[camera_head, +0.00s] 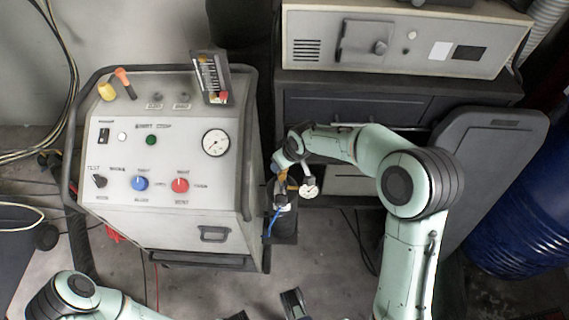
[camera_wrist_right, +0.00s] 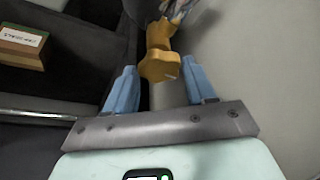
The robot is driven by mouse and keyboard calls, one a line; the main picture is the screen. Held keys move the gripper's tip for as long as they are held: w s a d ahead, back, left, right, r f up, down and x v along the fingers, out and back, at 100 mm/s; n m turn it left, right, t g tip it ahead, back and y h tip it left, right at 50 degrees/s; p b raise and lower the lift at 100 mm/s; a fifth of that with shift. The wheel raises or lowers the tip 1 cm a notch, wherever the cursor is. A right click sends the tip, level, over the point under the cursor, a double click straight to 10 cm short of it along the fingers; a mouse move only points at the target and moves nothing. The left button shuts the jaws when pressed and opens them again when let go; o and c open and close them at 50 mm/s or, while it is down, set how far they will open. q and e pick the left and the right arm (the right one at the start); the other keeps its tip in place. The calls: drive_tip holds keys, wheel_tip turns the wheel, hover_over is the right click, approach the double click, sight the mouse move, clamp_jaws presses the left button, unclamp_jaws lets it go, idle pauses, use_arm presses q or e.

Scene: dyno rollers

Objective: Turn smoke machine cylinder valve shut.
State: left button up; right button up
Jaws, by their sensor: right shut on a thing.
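The smoke machine (camera_head: 165,215) is the grey console at left in the head view. A small dark cylinder (camera_head: 284,230) stands against its right side, with a brass valve (camera_head: 282,186) and a round gauge (camera_head: 309,191) at its top. My right gripper (camera_head: 286,170) reaches down to the valve from above.
A beige cabinet unit (camera_head: 395,42) on a dark cupboard (camera_head: 350,103) stands behind my right arm. A blue drum (camera_head: 525,220) is at the right. A thin blue hose (camera_head: 270,225) runs by the cylinder. Cables lie on the floor; the floor below the console is mostly clear.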

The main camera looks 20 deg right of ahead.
drive_tip(key=m+b, duration=0.1)
drive_tip(key=m+h, duration=0.1)
drive_tip(key=m, duration=0.1)
drive_tip(key=shift+a+m+b, duration=0.3)
drive_tip(key=shift+b, duration=0.1)
drive_tip(key=m+h, duration=0.1)
drive_tip(key=m, duration=0.1)
drive_tip(key=shift+a+m+h+b, duration=0.1)
drive_tip(key=shift+m+h+b, duration=0.2)
drive_tip(key=shift+m+b, duration=0.1)
drive_tip(key=m, duration=0.2)
drive_tip(key=shift+w+m+h, duration=0.1)
drive_tip(key=shift+m+h, duration=0.2)
drive_tip(key=shift+h, duration=0.1)
use_arm(q)
drive_tip(key=shift+w+f, duration=0.3)
drive_tip(key=shift+f, duration=0.3)
drive_tip(key=shift+w+f, duration=0.25)
drive_tip(key=shift+f, duration=0.35)
use_arm(e)
drive_tip(key=shift+a+m+g+h, duration=0.15)
drive_tip(key=shift+m+g+h, duration=0.45)
drive_tip(key=shift+m, duration=1.1)
drive_tip(key=o, duration=1)
drive_tip(key=shift+o, duration=0.2)
